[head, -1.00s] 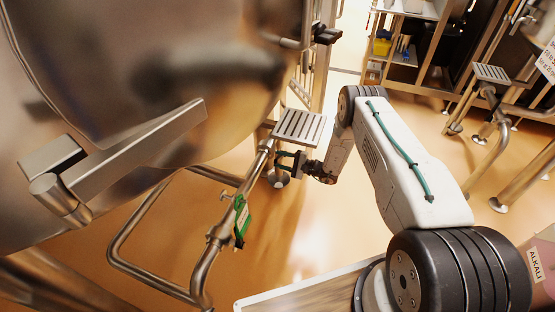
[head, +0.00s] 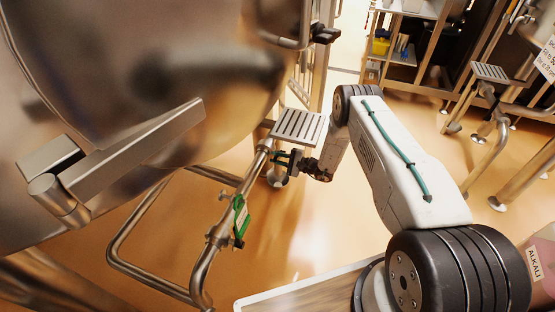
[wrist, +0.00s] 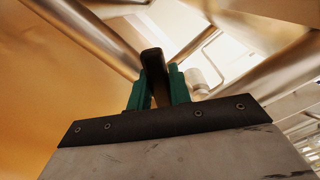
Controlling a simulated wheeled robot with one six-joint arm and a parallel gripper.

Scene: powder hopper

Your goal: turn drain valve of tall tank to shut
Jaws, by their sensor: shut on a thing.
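The tall tank (head: 110,60) fills the upper left of the head view as a large steel vessel. Its drain pipe (head: 225,215) runs below it, under a slotted step plate (head: 299,126). My gripper (head: 283,159) is at the pipe's upper end, just below that plate. In the wrist view its green fingers (wrist: 158,90) are shut on a dark valve handle (wrist: 153,65), which sticks up between them. The valve body is mostly hidden by the gripper and plate, so I cannot tell the handle's angle to the pipe.
A long steel bar (head: 135,150) juts from the tank. A shelf (head: 400,50) stands at the back. The orange floor (head: 330,240) is clear around the arm.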

